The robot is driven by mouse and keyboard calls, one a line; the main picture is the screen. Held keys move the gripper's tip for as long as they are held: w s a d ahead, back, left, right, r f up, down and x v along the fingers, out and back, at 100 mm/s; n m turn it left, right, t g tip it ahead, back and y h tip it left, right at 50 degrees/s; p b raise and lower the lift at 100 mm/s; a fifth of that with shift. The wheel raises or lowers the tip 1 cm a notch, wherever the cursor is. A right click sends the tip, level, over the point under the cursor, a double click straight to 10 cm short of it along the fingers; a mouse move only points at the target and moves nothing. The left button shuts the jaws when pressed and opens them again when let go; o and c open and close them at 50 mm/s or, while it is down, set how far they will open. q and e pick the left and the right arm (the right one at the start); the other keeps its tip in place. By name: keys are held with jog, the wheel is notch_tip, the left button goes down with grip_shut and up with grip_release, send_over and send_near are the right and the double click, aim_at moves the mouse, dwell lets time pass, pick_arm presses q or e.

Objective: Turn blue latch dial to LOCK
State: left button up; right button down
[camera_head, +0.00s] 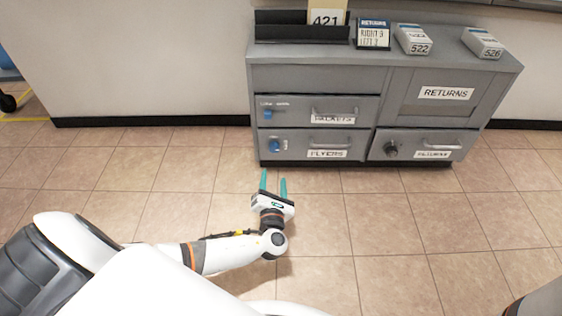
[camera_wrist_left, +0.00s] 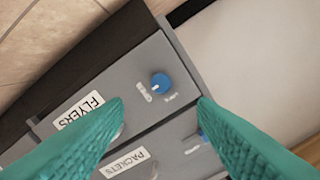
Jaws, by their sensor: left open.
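A round blue dial (camera_head: 274,145) is on the left of the FLYERS drawer (camera_head: 300,155) at the cabinet's lower left. In the left wrist view the blue dial (camera_wrist_left: 161,83) shows a white mark on its face. Small lettering beside it is too blurred to read. A second blue knob (camera_head: 268,114) is on the PACKETS drawer above. My left gripper (camera_head: 273,181) is open and empty, low in front of the cabinet. In its wrist view the teal fingertips (camera_wrist_left: 160,104) are apart, with the FLYERS dial between and beyond them, not touching it. My right gripper is not in view.
The grey cabinet (camera_head: 315,80) stands against the wall. A black dial (camera_head: 391,150) is on the lower right drawer, and bar handles (camera_head: 327,140) stick out. Labelled boxes (camera_head: 415,40) stand on top. The tiled floor (camera_head: 350,210) before the cabinet is clear.

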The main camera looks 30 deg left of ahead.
aim_at(274, 150)
pick_arm(q)
jog(key=b+x, duration=0.6)
jog(key=x, duration=0.4)
jog(key=shift+w+a+f, duration=0.1)
jog(key=shift+a+f, duration=0.05)
jog(key=shift+w+a, duration=0.25)
jog(key=shift+w, duration=0.15)
jog(key=c, duration=1)
